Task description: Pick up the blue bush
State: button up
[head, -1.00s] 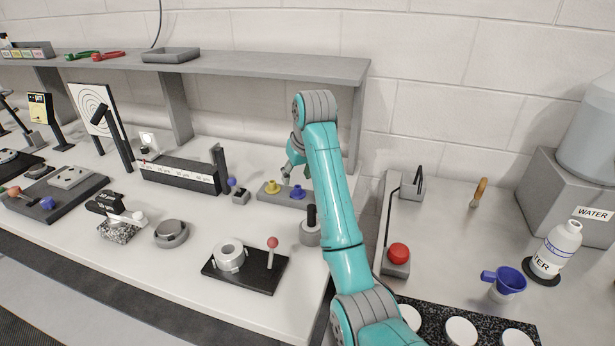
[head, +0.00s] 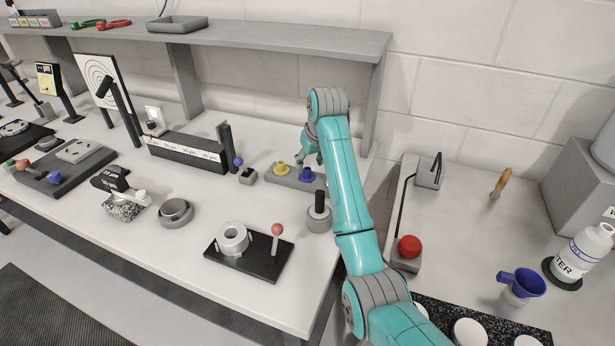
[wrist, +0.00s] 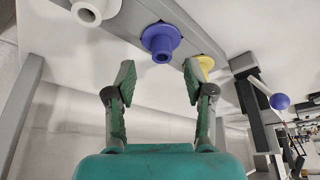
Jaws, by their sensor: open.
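The blue bush (head: 307,175) stands on a grey bar-shaped holder (head: 283,177) near the back of the white bench, right of a yellow bush (head: 281,168). In the wrist view the blue bush (wrist: 161,42) shows its round flange and hollow end, roughly centred between and beyond my open fingers. My gripper (wrist: 159,78) is open and empty, apart from the bush. The yellow bush (wrist: 205,64) is partly behind the finger at right, and a white bush (wrist: 92,8) sits at upper left. In the head view my gripper (head: 310,157) is just above and behind the blue bush, partly hidden by my arm.
A black-handled grey cylinder (head: 319,215) stands in front of the holder. A blue-ball lever (head: 244,173) is to its left. A grey shelf (head: 290,40) runs above the back, its upright (head: 373,110) near my arm. A red button (head: 409,246) is on the right bench.

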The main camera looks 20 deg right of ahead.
aim_at(307, 169)
jog(key=shift+x, duration=1.9)
jog(key=shift+s+a, duration=0.1)
jog(key=shift+s, duration=0.05)
grip_shut()
